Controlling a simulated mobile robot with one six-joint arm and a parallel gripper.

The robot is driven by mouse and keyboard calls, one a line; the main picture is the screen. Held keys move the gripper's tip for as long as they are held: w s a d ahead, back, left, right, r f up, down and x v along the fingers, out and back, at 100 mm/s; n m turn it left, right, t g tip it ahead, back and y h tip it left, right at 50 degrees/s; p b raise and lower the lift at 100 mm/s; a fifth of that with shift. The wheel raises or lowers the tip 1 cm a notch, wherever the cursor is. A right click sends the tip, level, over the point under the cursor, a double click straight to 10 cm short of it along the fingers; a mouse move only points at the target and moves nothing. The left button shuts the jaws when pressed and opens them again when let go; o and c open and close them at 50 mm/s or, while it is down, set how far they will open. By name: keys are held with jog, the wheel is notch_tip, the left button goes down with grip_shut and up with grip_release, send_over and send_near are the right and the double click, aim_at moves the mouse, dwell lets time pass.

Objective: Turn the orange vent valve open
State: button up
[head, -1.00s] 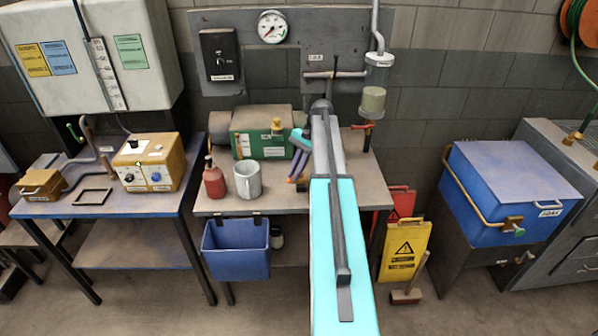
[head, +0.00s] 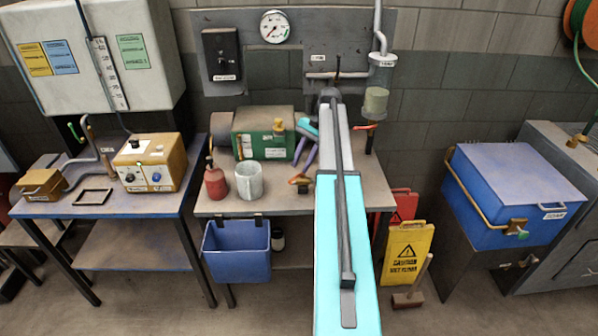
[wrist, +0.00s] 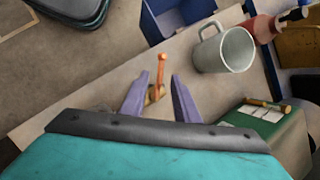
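The orange vent valve (wrist: 161,68) shows in the wrist view as an upright orange lever on a brass body. In the head view the valve (head: 301,182) stands near the bench's front, right of the grey mug. My gripper (wrist: 159,80) has two purple fingers, spread apart, with the valve lined up in the gap between them. Nothing is held, and I cannot tell whether a finger touches the lever. In the head view my gripper (head: 301,167) is just above the valve, partly hidden by my arm.
The grey mug (wrist: 224,50) and a red oil can (head: 215,181) stand left of the valve in the head view. A green box (head: 262,133) is behind them. A blue bin (head: 236,250) hangs at the bench front. Another valve with a red-orange handle (head: 364,127) is at the right.

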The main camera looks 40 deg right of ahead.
jog(key=shift+b+v, duration=0.35)
jog(key=shift+v, duration=1.2)
